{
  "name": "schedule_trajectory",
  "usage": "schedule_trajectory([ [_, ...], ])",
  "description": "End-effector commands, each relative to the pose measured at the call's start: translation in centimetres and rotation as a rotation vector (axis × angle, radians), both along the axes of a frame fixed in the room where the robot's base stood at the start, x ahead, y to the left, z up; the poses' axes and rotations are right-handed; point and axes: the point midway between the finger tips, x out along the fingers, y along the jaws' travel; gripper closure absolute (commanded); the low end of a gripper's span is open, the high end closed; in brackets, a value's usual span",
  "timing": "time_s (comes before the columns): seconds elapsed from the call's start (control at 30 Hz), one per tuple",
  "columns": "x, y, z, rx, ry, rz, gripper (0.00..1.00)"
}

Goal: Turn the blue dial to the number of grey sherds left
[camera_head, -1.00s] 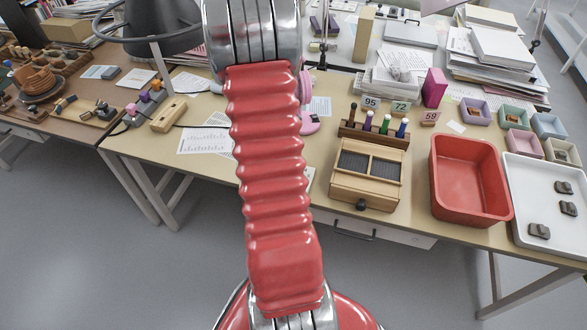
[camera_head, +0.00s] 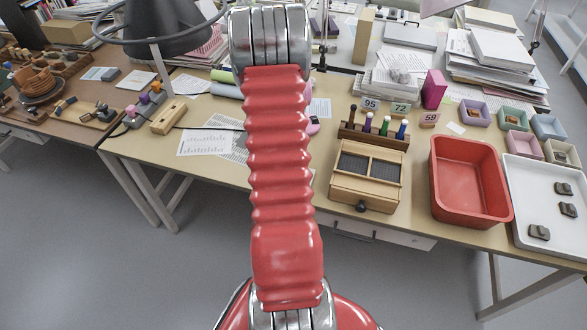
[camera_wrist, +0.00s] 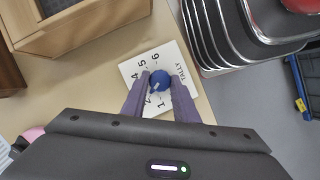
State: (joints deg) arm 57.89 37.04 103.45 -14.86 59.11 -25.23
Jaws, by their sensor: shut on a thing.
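The blue dial (camera_wrist: 160,79) sits on a white card marked TALLY (camera_wrist: 181,68) in the wrist view. My gripper (camera_wrist: 160,84) has its purple fingers shut on the dial, one on each side. The numbers 4, 5 and 6 show above and left of the dial, with 1 and 2 below it. The left finger covers the place between 4 and 2. A pale mark on the dial points to the lower left; its exact number is unclear. In the head view, three grey sherds lie in the white tray (camera_head: 531,186). My arm hides the dial there.
A red bin (camera_head: 440,184) stands left of the white tray, empty as far as I see. A wooden box with dark compartments (camera_head: 340,184) is left of the bin. Small coloured trays (camera_head: 517,117), number cards (camera_head: 400,108) and paper stacks lie behind.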

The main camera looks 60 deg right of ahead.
Motion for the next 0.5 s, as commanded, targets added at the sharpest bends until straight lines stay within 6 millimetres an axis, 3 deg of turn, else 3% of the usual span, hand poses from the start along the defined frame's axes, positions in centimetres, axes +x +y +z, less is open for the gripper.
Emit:
schedule_trajectory([
  [0.5, -0.06, -0.33, 0.05, -0.002, -0.004, -0.408, 0.96],
])
